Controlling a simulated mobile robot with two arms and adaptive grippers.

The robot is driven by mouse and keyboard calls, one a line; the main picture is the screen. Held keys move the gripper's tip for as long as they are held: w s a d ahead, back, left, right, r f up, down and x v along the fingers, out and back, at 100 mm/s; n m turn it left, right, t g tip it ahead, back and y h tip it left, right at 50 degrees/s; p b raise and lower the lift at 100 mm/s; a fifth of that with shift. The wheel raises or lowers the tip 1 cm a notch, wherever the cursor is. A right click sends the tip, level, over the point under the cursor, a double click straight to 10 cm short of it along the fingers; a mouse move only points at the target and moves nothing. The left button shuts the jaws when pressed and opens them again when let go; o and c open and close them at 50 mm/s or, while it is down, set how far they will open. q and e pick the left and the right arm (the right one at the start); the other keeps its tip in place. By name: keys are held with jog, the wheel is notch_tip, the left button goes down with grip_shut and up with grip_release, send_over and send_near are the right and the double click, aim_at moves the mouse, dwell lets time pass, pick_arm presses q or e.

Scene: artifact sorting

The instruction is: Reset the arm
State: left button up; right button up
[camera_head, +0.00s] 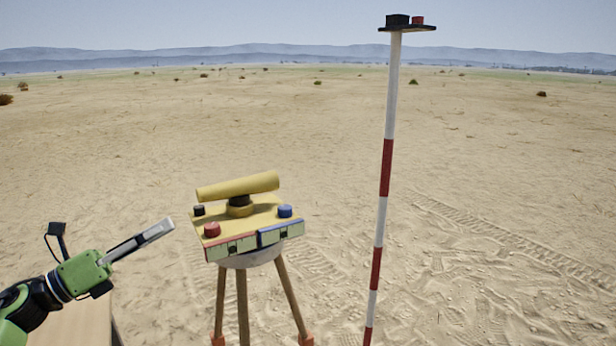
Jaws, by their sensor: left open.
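My left gripper (141,240) comes in from the lower left on a green and black arm. Its grey fingers point up and to the right, toward the yellow surveying instrument (238,187), and stay apart from it. The fingers are seen nearly edge-on, and nothing shows held between them. My right gripper is out of view.
The instrument stands on a wooden tripod (242,305), with red, blue and black knobs on its yellow platform (262,221). A red and white pole (382,200) stands to the right, with a small dark plate (408,28) on top. A wooden surface (85,322) lies lower left. Sand is open beyond.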

pick_arm(q)
notch_tip(320, 180, down, 15)
jog(key=s+n+t+y, duration=0.1)
jog(key=n+t+y, duration=0.5)
jog(key=n+y, duration=1.25)
jog(key=s+d+f+n+g+h, duration=0.1)
jog(key=s+f+n+g, duration=0.5)
jog(key=s+f+n, duration=0.6)
jog(key=s+d+f+n+g+h, duration=0.1)
jog(key=s+d+f+n+g, duration=0.2)
jog(key=s, duration=0.5)
jog(key=s+d+f+n+g, duration=0.2)
jog(key=s+f+g, duration=0.25)
jog(key=s, duration=0.35)
jog(key=s+d+f+n+g+h, duration=0.1)
jog(key=s+d+f+n+g, duration=0.15)
jog(key=s+f, duration=0.4)
notch_tip(320, 180, down, 24)
jog(key=s+g, duration=0.1)
jog(key=s, duration=0.2)
jog(key=s+a+f+m+g, duration=0.1)
jog(key=s+a+f, duration=0.1)
jog(key=s+f, duration=1.4)
jog(key=shift+s+a+f+g+p, duration=0.15)
jog(key=shift+s+a+g+p, duration=0.15)
jog(key=shift+p, duration=0.15)
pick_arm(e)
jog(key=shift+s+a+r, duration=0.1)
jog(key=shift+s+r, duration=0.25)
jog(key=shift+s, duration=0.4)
